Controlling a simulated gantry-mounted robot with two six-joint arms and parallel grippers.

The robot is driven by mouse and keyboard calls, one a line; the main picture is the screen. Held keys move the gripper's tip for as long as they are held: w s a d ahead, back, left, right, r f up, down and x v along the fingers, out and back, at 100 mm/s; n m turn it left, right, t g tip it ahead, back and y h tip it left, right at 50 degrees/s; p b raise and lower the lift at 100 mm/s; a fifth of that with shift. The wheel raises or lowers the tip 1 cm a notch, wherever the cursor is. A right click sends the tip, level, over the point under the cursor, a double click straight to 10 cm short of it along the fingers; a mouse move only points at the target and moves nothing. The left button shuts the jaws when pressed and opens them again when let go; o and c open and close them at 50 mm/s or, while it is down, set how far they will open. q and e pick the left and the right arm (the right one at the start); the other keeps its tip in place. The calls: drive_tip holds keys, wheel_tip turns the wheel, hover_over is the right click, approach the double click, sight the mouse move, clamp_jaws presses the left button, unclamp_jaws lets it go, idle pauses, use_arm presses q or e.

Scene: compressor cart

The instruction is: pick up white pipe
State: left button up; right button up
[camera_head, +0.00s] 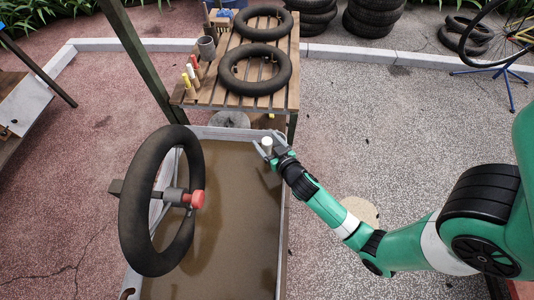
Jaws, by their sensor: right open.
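A small white cylinder (267,143), which looks like the white pipe, shows at the far right corner of the water tub, in the head view. My right gripper (266,148) is at that corner, its arm coming in from the right. Its jaws are open, with the white pipe's top showing between or just beyond the fingers. I cannot tell whether they touch it. The pipe's lower part is hidden. My left gripper is not in view.
A tub of brown water (225,230) fills the middle. A black inner tube (133,205) stands upright on a red-capped holder (195,199) at its left. Behind is a slatted table (225,97) with two tubes, a grey cup (206,48) and coloured-handled tools (192,72).

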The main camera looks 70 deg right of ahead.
clamp_jaws()
drive_tip(key=shift+r, duration=0.15)
idle(0.4)
